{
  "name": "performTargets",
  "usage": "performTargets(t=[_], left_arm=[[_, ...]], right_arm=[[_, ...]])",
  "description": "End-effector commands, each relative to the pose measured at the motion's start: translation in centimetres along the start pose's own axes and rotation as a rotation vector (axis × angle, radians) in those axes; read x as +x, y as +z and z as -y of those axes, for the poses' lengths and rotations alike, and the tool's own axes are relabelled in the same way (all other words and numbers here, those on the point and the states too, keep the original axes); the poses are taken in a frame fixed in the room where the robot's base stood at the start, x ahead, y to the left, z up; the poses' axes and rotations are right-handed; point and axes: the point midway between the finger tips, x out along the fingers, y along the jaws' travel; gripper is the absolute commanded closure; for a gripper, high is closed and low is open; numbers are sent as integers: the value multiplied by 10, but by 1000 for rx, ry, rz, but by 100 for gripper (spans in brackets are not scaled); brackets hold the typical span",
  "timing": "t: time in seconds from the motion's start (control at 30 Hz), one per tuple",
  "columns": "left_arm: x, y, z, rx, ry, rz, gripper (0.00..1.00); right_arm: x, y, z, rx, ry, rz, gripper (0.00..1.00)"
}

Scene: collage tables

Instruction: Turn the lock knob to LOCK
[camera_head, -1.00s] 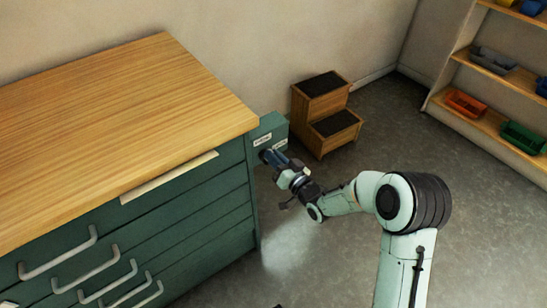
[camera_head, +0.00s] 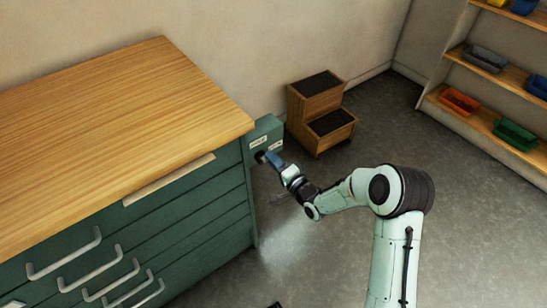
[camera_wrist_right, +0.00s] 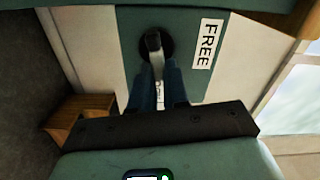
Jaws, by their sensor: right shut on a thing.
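The lock knob (camera_wrist_right: 153,42), a pale lever on a dark round base, sits on a green panel (camera_wrist_right: 138,18) in the right wrist view. In the head view the right gripper (camera_head: 267,159) reaches the green lock box (camera_head: 267,127) at the cabinet's right end. The knob is largely hidden there. My left gripper is not clearly seen.
The green cabinet (camera_head: 190,205) with a wooden top (camera_head: 120,110) and several handles fills the left. A wooden step stool (camera_head: 319,110) stands behind the lock box. Shelves (camera_head: 480,110) with coloured bins are far right. The floor between is clear.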

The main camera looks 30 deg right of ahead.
Motion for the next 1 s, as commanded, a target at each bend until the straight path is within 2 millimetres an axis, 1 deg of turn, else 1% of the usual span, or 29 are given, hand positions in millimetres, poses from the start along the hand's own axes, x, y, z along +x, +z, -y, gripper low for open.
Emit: performTargets(t=[0.2,0.4,0.97,1.0], left_arm=[[-8,10,-3,3,2,31,100],[-11,15,-4,4,3,45,100],[-12,17,-4,4,3,51,100],[-12,17,-4,4,3,51,100]], right_arm=[[-1,0,-3,130,2,0,100],[0,1,-4,197,2,1,100],[0,1,-6,228,2,1,100],[0,1,-6,228,2,1,79]])
